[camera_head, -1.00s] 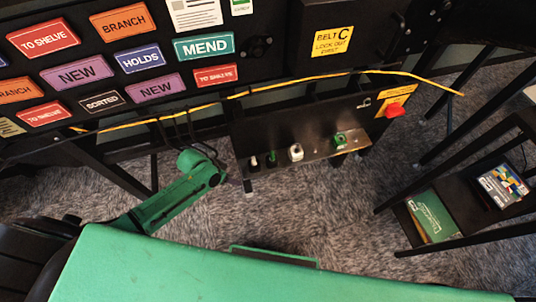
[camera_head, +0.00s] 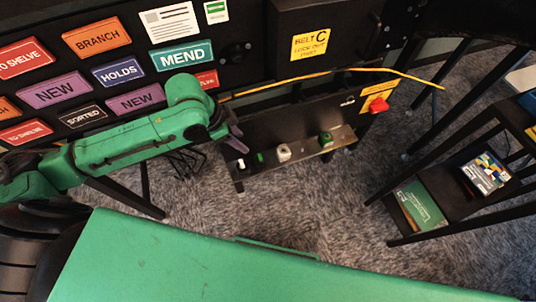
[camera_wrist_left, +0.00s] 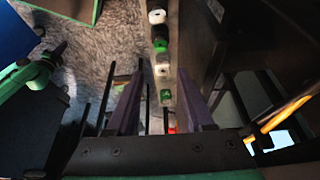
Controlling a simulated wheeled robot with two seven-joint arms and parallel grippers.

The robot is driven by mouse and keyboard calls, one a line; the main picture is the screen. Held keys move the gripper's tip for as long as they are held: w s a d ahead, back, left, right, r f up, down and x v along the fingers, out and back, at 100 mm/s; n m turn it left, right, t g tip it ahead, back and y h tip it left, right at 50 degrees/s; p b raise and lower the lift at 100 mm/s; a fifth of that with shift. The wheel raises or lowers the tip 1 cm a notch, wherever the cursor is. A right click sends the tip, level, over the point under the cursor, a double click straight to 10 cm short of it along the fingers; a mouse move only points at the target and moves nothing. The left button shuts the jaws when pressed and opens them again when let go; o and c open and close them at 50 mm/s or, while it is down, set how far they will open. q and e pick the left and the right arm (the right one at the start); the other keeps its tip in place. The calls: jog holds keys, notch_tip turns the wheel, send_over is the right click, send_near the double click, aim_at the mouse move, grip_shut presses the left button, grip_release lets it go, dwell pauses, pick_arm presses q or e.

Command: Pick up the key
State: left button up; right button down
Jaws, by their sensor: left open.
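I cannot clearly make out a key. Several small white and green pieces sit along the narrow ledge of the black control panel: a white one (camera_head: 241,164), a green one (camera_head: 260,157), a white block (camera_head: 284,152) and a green block (camera_head: 325,140). My left gripper (camera_head: 233,140) is at the panel's left end, near the leftmost white piece, with nothing visibly held. In the left wrist view my left gripper (camera_wrist_left: 160,88) is open, its fingers apart on either side of the row, where a green block (camera_wrist_left: 166,95) shows between them. My right gripper is not in view.
A red knob (camera_head: 378,105) is at the panel's right end. A yellow cable (camera_head: 400,72) runs above the panel. A labelled sorter front (camera_head: 130,80) stands behind my left arm. A dark shelf with a green box (camera_head: 421,204) is at right. Carpet lies below.

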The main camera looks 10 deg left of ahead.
aim_at(259, 155)
pick_arm(q)
jog(key=b+x, duration=0.1)
jog(key=x, duration=1.3)
jog(key=shift+w+f+b, duration=0.1)
jog(key=shift+f+b, duration=0.2)
jog(key=shift+f, duration=0.05)
grip_shut()
